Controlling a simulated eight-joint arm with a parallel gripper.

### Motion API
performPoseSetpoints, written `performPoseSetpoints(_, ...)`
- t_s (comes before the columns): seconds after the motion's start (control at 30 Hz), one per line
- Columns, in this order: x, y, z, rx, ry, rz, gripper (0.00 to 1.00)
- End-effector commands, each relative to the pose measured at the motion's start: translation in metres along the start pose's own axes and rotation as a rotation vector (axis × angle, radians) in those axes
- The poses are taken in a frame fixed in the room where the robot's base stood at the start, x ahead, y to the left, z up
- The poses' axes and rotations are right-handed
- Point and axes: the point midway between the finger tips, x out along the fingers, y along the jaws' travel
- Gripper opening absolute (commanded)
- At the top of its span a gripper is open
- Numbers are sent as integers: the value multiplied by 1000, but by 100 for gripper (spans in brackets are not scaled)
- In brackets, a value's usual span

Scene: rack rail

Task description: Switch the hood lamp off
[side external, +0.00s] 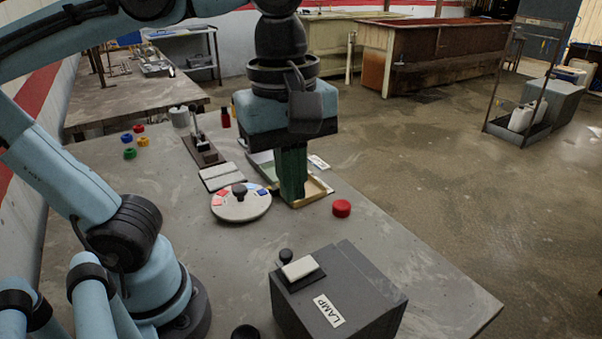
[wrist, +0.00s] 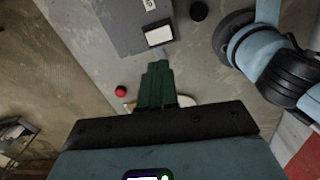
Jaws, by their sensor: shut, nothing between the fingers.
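A dark grey box (side external: 350,290) with a white LAMP label (side external: 328,311) stands at the table's front. On its top is a black plate with a pale, tilted paddle (side external: 299,268) and a round black knob (side external: 286,256) at one end. The box (wrist: 125,28) and paddle (wrist: 158,36) also show in the wrist view. My gripper (side external: 293,198) has green fingers, shut and empty, pointing down over a shallow tray behind the box, apart from it. The fingers (wrist: 157,68) show in the wrist view. No lamp glow is visible.
A round dial (side external: 241,206), a red puck (side external: 342,208) and the tray (side external: 318,190) lie near my gripper. A lever on a dark base (side external: 203,150) and several coloured caps (side external: 130,153) are farther back. Bare tabletop separates the tray from the box.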

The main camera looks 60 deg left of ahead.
Motion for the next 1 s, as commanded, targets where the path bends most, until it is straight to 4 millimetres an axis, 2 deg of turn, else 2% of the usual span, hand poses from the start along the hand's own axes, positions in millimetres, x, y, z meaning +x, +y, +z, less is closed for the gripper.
performPoseSetpoints(0.2,-13,-11,6,-124,19,-44,0)
performPoseSetpoints(0.67,-13,-13,6,-145,22,-50,0)
performPoseSetpoints(0.87,5,-14,6,-144,22,-49,0)
performPoseSetpoints(1.0,28,-15,5,-144,22,-49,0)
